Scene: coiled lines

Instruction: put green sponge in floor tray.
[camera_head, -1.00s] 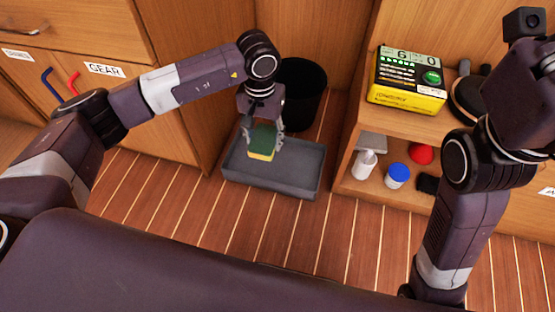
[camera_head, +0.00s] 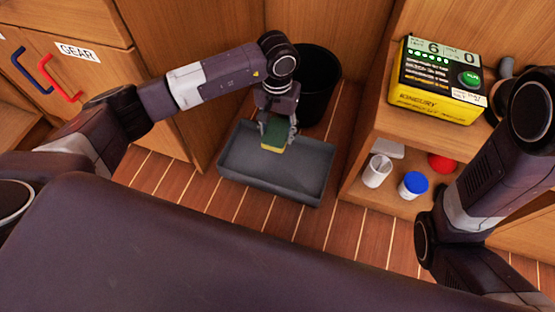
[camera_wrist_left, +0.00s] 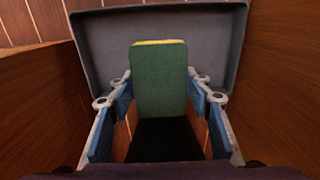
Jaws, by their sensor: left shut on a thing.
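The green sponge (camera_head: 275,133) has a yellow layer on one side. My left gripper (camera_head: 276,130) is shut on it, one finger on each side. It is over the grey floor tray (camera_head: 300,185), toward the tray's back side; I cannot tell whether the sponge touches the tray bottom. In the left wrist view the sponge (camera_wrist_left: 160,80) sits between the two blue finger pads, with the tray (camera_wrist_left: 105,40) beyond it. My right arm shows at the right of the head view, but its fingers are out of sight.
A black bin (camera_head: 318,85) stands right behind the tray. At the right, a shelf unit carries a yellow and black box (camera_head: 437,85), with a white cup (camera_head: 377,171), a blue-lidded jar (camera_head: 413,185) and a red object (camera_head: 441,162) below. Wooden cabinets stand at the left.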

